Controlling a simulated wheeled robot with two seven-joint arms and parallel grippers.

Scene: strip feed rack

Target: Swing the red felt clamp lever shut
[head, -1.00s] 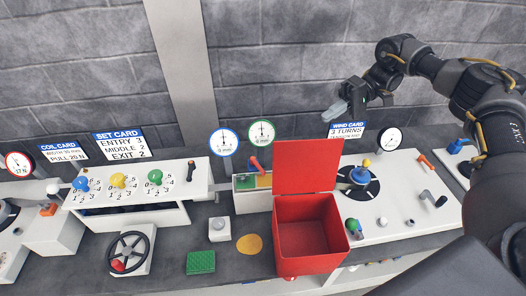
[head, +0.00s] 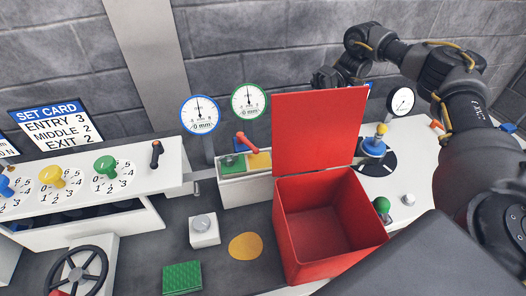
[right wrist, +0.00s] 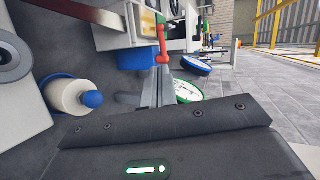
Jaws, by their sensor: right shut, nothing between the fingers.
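The red felt clamp lever (head: 246,141) stands raised and tilted above a white felt box (head: 236,192) holding a green pad (head: 232,161) and a yellow pad (head: 259,160). It also shows in the right wrist view, where the red lever (right wrist: 162,42) lies just beyond my fingertips. My right gripper (head: 325,80) is right of the lever, behind the raised red lid; its fingertips are hidden there. In the right wrist view the right gripper (right wrist: 158,88) shows its fingers together and empty, apparently apart from the lever. My left gripper is in neither view.
An open red bin (head: 285,225) with its upright lid (head: 318,130) stands right of the felt box. Blue and green dial gauges (head: 200,114) (head: 249,101) rise behind the box. A grey button block (head: 204,230) and a yellow disc (head: 245,246) lie in front.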

